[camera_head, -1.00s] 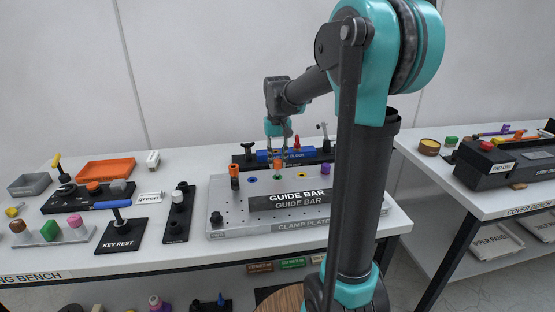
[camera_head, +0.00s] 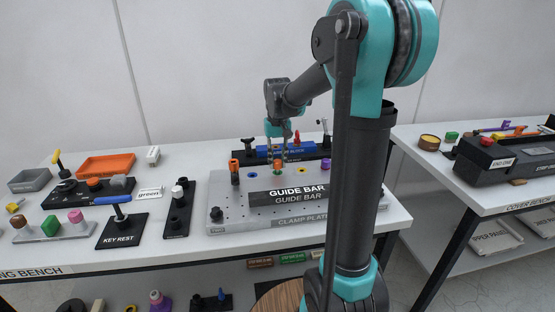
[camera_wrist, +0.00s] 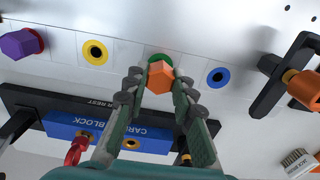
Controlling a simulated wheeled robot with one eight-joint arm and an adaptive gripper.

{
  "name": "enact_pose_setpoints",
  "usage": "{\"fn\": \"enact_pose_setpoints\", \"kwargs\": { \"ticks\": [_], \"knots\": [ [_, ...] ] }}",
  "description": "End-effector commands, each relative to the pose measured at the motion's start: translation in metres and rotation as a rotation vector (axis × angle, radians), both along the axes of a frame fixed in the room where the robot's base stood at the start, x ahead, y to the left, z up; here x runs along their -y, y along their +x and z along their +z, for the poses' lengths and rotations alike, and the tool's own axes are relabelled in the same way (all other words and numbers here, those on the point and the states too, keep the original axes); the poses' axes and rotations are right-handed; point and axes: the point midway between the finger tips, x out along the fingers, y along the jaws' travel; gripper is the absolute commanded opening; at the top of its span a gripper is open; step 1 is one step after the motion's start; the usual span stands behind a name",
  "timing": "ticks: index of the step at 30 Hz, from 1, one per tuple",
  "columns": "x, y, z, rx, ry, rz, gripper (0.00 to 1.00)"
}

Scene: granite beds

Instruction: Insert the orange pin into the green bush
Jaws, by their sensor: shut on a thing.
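The orange pin (camera_wrist: 160,77) has a hexagonal head and sits between my fingertips in the wrist view. It also shows small under my gripper in the head view (camera_head: 277,164). My gripper (camera_wrist: 159,82) is shut on the pin's head. The green bush (camera_wrist: 158,58) shows as a green rim right behind the pin head, which covers most of it. The pin's shank is hidden, so I cannot tell how deep it is in the bush.
A yellow bush (camera_wrist: 95,52) and a blue bush (camera_wrist: 218,77) flank the green one. The guide bar (camera_head: 294,196) stands in front. The blue carrier block (camera_wrist: 112,135) lies behind. An orange-headed clamp (camera_wrist: 304,86) and a purple hexagonal piece (camera_wrist: 20,43) stand nearby.

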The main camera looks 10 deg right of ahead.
Motion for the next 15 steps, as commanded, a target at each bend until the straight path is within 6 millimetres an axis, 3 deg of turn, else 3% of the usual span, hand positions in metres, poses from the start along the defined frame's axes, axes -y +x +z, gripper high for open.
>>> {"fn": "enact_pose_setpoints", "kwargs": {
  "ticks": [15],
  "knots": [
    [0.0000,0.0001,-0.0104,0.000,0.000,0.000,0.00]
  ]
}}
